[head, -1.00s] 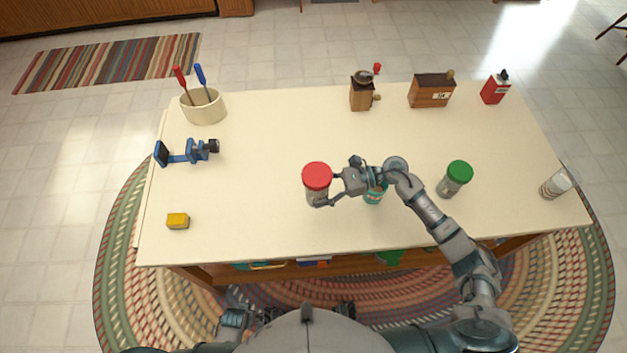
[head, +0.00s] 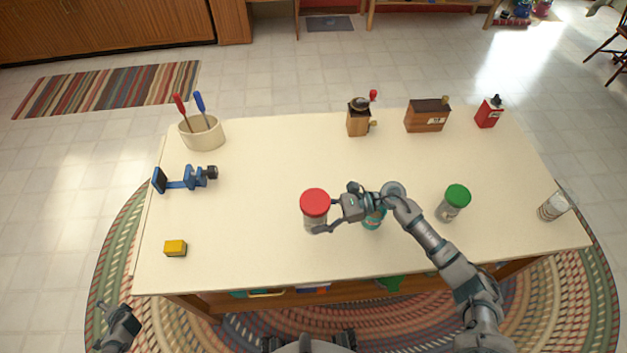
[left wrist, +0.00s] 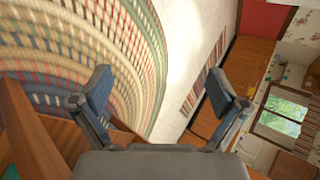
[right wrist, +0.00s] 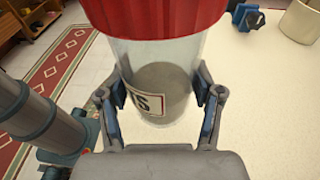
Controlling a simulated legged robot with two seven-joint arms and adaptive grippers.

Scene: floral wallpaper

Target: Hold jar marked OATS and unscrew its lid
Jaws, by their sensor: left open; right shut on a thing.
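The jar with a red lid (head: 315,203) stands upright near the middle of the table. Its clear body (right wrist: 158,85) holds grey-beige contents and bears a label of which only the end, reading like "TS" or "IS", shows in the right wrist view. My right gripper (head: 325,217) is shut on the jar's body below the lid, with one finger on each side. The red lid sits on the jar. My left gripper (head: 112,318) is off the table's front left corner. In the left wrist view it is open and empty (left wrist: 160,105).
A green-lidded jar (head: 455,203) is to the right, a yellow block (head: 176,248) front left, and a blue clamp (head: 186,179) at left. The table between jar and block is clear.

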